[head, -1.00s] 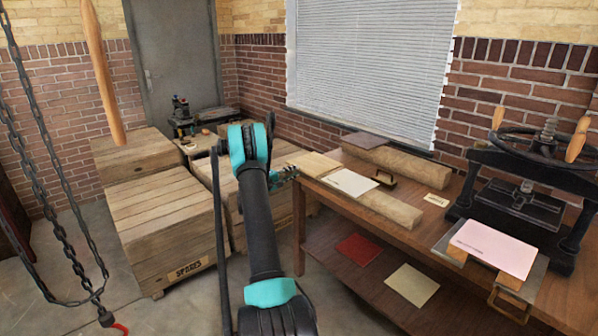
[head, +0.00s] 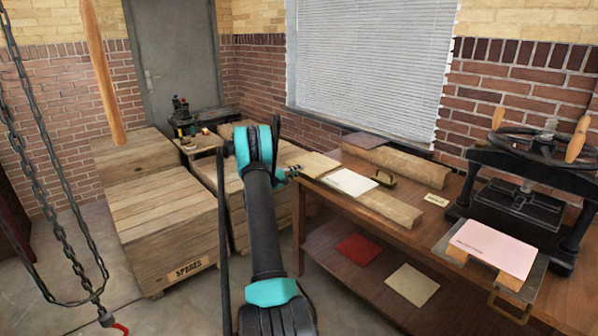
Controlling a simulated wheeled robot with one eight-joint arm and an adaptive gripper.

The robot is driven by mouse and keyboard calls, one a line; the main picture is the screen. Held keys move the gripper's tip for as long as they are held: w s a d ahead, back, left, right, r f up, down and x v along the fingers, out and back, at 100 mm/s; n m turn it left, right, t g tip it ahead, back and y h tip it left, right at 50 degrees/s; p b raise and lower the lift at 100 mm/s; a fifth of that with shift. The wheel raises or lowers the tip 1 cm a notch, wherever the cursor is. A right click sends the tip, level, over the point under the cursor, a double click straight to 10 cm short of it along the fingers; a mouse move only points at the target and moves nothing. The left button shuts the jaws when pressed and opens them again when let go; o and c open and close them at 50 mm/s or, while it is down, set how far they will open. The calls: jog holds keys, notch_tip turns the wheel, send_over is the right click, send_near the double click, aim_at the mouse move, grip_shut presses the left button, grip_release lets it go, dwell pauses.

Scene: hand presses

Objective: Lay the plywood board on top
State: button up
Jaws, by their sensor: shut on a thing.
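The plywood board (head: 318,162), a pale tan flat sheet, is at the left end of the workbench, beside a white sheet (head: 349,181). My gripper (head: 294,171) is at the board's left edge, small and partly hidden behind my arm. It is shut on the board's edge; the fingertips are hard to make out. A pink sheet or stack (head: 494,247) lies on wooden pieces on the pulled-out metal plate (head: 452,240) of the hand press (head: 520,195) at the right. Whether the board rests on the bench or is slightly raised cannot be told.
Wooden beams (head: 390,207) and a small brass-handled item (head: 384,179) lie on the workbench (head: 440,212). A red sheet (head: 359,247) and a cream sheet (head: 412,284) lie on the lower shelf. Wooden crates (head: 168,215) stand left of my arm; chains (head: 60,220) hang farther left.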

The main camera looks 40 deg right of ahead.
jog(key=shift+r, duration=0.1)
grip_shut()
notch_tip(320, 180, up, 3)
jog(key=shift+f, duration=0.1)
jog(key=s+a+r, duration=0.1)
jog(key=a, duration=1)
jog(key=a+r, duration=0.2)
jog(key=a, duration=0.9)
jog(key=shift+s, duration=0.35)
dwell(0.7)
dwell(0.3)
